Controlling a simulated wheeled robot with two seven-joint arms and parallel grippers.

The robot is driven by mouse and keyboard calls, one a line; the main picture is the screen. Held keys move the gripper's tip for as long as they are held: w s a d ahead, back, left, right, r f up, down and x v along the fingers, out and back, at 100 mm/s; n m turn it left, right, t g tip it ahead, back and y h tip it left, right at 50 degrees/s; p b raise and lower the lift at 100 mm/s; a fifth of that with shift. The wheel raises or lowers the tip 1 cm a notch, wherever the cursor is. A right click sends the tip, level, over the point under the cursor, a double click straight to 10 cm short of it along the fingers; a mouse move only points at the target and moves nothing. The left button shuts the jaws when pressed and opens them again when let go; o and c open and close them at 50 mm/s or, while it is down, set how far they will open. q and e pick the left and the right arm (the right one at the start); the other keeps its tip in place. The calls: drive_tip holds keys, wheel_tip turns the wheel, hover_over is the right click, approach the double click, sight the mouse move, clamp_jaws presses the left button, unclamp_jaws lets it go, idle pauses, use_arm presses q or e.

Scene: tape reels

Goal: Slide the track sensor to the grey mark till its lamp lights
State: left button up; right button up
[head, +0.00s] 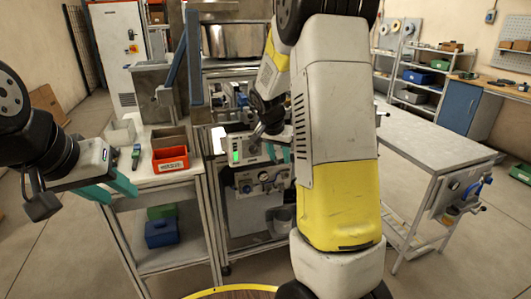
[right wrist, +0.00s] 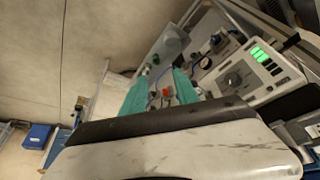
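My right gripper (head: 279,154) is in front of the machine's grey control box (head: 240,148). In the right wrist view the two teal fingers of this gripper (right wrist: 163,76) stand apart, with a small red-orange part (right wrist: 166,92) visible between them; I cannot tell whether they touch it. I cannot pick out the track sensor, its lamp or the grey mark for certain; my right arm hides part of the machine. Green lights (head: 236,156) glow on the control box, also visible in the right wrist view (right wrist: 260,54). My left gripper (head: 121,192) is open and empty beside the side table.
The side table (head: 150,180) at left holds a red bin (head: 170,160), a grey bin and small tools. Blue and green boxes sit on its lower shelf. A grey workbench (head: 430,145) stands at right. The floor between is free.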

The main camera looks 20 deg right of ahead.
drive_tip(key=w+f+n+t+y, duration=0.1)
drive_tip(key=w+n+t+y, duration=0.3)
drive_tip(key=w+n+t, duration=0.4)
drive_tip(key=w+d+r+t, duration=0.2)
drive_tip(key=d+r+t, duration=0.2)
drive_tip(key=r+t, duration=0.5)
drive_tip(key=w, duration=0.2)
drive_tip(key=w+r+g, duration=0.1)
drive_tip(key=w, duration=0.1)
drive_tip(key=w+g, duration=0.1)
drive_tip(key=w, duration=0.2)
drive_tip(key=shift+a+r+n, duration=0.2)
drive_tip(key=shift+r+n, duration=0.1)
drive_tip(key=shift+n, duration=0.1)
clamp_jaws()
idle(0.5)
